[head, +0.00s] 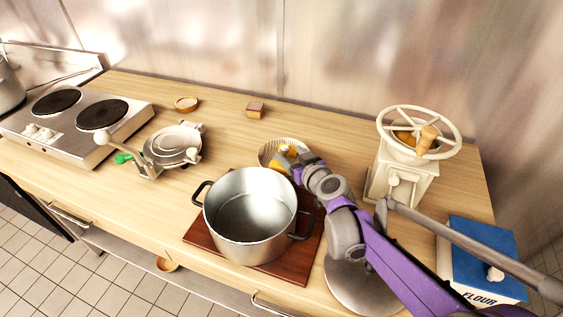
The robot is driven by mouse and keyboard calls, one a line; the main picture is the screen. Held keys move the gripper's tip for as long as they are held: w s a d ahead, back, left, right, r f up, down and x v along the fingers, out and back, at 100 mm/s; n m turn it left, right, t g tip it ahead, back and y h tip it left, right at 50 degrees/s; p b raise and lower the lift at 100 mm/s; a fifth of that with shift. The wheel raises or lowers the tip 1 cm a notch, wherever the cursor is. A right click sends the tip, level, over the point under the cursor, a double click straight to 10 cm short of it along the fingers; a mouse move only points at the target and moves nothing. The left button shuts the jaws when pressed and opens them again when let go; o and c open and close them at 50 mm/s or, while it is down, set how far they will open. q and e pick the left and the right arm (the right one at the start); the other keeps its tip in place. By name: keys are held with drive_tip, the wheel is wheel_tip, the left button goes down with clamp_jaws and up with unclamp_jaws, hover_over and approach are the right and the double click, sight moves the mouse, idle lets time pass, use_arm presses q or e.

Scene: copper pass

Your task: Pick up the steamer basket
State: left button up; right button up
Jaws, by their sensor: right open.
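The steamer basket appears to be the pale, round, ribbed-rimmed basket (265,151) behind the pot at mid-table. My right gripper (281,158) reaches in from the right with its yellow fingertips over the basket. It is open. The gripper and wrist cover the basket's right part, and the pot's rim is close in front of it. I cannot tell whether the fingers touch the basket. My left gripper is out of view.
A large steel pot (250,225) stands on a dark red board (205,240) in front of the basket. A cream grinder (400,175) with a wheel stands right, near a blue flour box (480,250). A waffle iron (172,145) and hotplate (75,125) are left.

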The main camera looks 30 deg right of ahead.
sight(283, 147)
drive_tip(key=x, duration=0.8)
drive_tip(key=shift+w+d+f+b, duration=0.2)
drive_tip(key=shift+w+f+b, duration=0.1)
drive_tip(key=shift+f, duration=0.05)
clamp_jaws()
